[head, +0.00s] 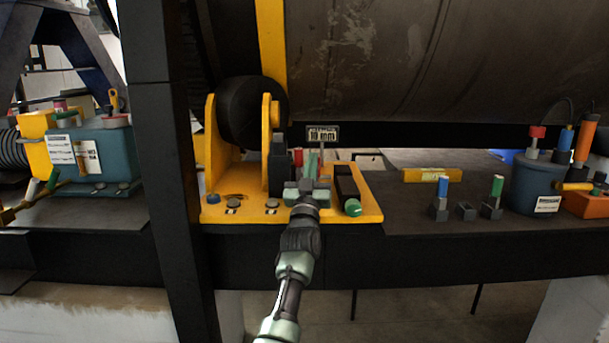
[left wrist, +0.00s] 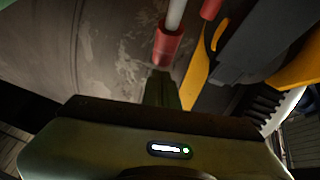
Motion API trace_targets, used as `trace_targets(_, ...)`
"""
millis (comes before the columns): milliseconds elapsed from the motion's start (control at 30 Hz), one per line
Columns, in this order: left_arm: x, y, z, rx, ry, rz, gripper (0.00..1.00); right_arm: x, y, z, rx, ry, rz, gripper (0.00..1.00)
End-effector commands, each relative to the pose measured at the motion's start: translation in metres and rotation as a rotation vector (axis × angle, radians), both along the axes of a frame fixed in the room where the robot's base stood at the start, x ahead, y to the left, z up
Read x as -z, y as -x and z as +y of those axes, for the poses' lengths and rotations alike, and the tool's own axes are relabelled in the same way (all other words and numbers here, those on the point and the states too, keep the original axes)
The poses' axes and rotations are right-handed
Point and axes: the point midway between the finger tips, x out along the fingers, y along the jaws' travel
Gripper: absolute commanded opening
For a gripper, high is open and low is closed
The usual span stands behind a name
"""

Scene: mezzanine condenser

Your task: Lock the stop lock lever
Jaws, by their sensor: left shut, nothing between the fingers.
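A red-tipped part (head: 298,157), which may be the stop lock lever, stands by a dark upright block (head: 278,160) on the yellow roller bracket. The left wrist view shows a pale rod with a red sleeve (left wrist: 168,45) just beyond my fingertips; I cannot tell whether they touch. My left gripper (head: 310,163) is shut and empty, in front of the bracket, and hides part of what lies behind it. Its closed fingers also show in the left wrist view (left wrist: 162,88). My right gripper is in neither view.
The yellow base plate (head: 240,211) carries a dark bar with a green end (head: 350,195) and a "10 mm" plate (head: 322,134) shows above. A black roller (head: 250,112) sits under the large drum (head: 400,60). A dark post (head: 160,170) stands left; blue and green-topped pegs (head: 442,195) stand right.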

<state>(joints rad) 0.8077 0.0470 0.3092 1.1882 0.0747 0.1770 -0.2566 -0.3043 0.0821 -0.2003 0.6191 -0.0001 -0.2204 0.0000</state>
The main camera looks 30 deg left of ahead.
Motion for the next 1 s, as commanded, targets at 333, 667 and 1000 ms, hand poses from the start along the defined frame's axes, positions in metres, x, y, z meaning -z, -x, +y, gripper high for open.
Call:
trace_targets(333,-0.004,-0.045,0.016,0.001,0.023,0.035,0.0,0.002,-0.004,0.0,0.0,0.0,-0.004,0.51)
trace_targets(667,0.0,-0.062,0.026,0.002,0.109,0.181,0.0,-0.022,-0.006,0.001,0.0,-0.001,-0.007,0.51)
trace_targets(1000,0.005,-0.066,0.029,0.001,0.133,0.221,0.0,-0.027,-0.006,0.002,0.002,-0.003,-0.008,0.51)
